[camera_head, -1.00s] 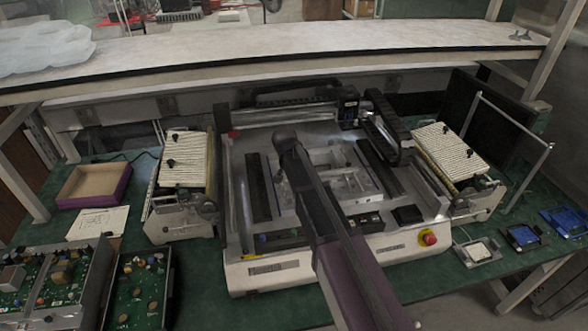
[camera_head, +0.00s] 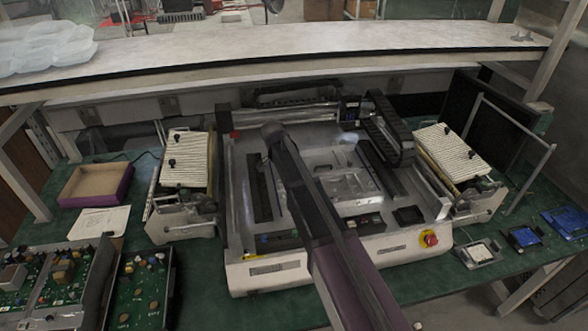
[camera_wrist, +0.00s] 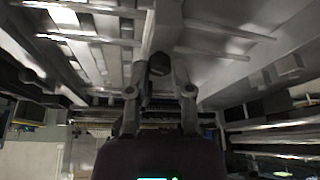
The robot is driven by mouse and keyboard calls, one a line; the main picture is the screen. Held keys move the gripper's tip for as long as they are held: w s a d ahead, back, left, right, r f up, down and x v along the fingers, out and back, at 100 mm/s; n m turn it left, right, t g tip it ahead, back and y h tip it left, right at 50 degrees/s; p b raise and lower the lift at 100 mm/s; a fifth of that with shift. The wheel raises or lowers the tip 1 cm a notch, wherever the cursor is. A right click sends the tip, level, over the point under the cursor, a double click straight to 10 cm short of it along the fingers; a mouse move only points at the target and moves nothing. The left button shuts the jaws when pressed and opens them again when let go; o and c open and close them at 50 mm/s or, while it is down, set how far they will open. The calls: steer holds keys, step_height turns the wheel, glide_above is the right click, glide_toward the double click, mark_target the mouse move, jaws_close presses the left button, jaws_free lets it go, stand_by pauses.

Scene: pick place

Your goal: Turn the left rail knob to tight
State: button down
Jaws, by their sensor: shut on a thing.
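The left rail knob (camera_wrist: 159,64) shows in the wrist view as a small dark knob on a grey metal rail part (camera_wrist: 165,25). My gripper (camera_wrist: 160,78) has one finger on each side of it and is shut on it. The knob's turn angle cannot be read. In the head view my arm reaches over the left half of the white machine (camera_head: 262,272), and its end hides the knob and most of my gripper.
Feeder racks with ribbed white tops stand left (camera_head: 187,160) and right (camera_head: 452,150) of the machine. A red stop button (camera_head: 430,239) is at its front right. A gantry (camera_head: 385,130) spans behind. Circuit boards (camera_head: 140,285) lie at front left.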

stand_by(0.4)
steer(key=c, duration=0.5)
jaws_free()
